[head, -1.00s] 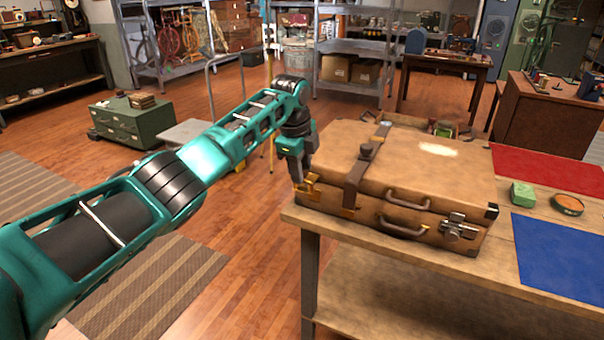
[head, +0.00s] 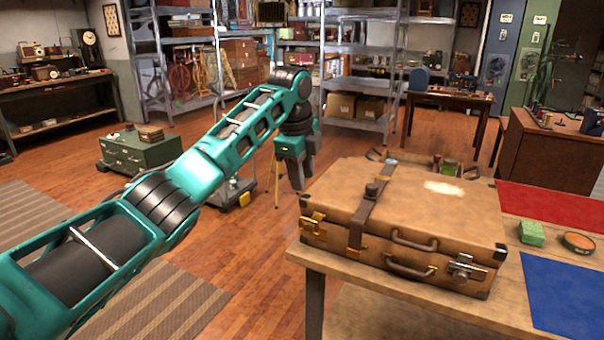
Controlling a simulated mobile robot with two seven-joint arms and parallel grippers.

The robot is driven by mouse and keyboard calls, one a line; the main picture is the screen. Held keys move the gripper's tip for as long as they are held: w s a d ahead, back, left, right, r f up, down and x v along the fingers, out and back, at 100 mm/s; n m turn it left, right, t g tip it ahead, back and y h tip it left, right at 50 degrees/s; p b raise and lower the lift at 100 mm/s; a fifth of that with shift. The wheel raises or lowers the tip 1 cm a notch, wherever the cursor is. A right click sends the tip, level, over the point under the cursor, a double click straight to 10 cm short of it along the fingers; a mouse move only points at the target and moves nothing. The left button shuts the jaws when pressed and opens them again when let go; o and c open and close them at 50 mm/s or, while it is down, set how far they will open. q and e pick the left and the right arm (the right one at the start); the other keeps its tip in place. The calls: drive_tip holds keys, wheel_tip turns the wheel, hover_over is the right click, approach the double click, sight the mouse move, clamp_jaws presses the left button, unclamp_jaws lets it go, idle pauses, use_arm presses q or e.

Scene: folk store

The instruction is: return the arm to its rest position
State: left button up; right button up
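My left arm reaches in from the left edge. Its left gripper (head: 297,177) points down, just beyond the left rear side of the brown suitcase and apart from it in the picture. The fingers look close together, but their gap cannot be made out. I see nothing held in it. The closed leather suitcase (head: 453,214) lies flat on the wooden table (head: 510,293), with a strap, two handles and metal latches. My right gripper is not in view.
A red mat (head: 550,205), a blue mat (head: 565,290), a green box (head: 531,233) and a round tin (head: 578,243) are right of the suitcase. A green chest (head: 140,152) stands on the floor behind my arm. Metal shelves (head: 362,85) stand at the back.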

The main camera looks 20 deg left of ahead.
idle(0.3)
use_arm(q)
drive_tip(key=s+d+f+n+h, duration=0.1)
drive_tip(key=s+d+f+n, duration=0.3)
drive_tip(key=s+f, duration=0.55)
drive_tip(key=s+d+f+n, duration=0.2)
drive_tip(key=s+d+f, duration=0.4)
drive_tip(key=f, duration=0.7)
drive_tip(key=s+a+f+n+t+y, duration=0.1)
drive_tip(key=s+a+n, duration=0.35)
drive_tip(key=s, duration=0.75)
drive_tip(key=s+a+n, duration=0.1)
drive_tip(key=s+n, duration=0.6)
drive_tip(key=s, duration=0.5)
drive_tip(key=w+d+f+m+t+h, duration=0.1)
drive_tip(key=w+d+f+t, duration=0.2)
drive_tip(key=w+f+t, duration=0.4)
wheel_tip(320, 180, down, 2)
drive_tip(key=shift+f+h, duration=0.1)
drive_tip(key=shift+h, duration=0.3)
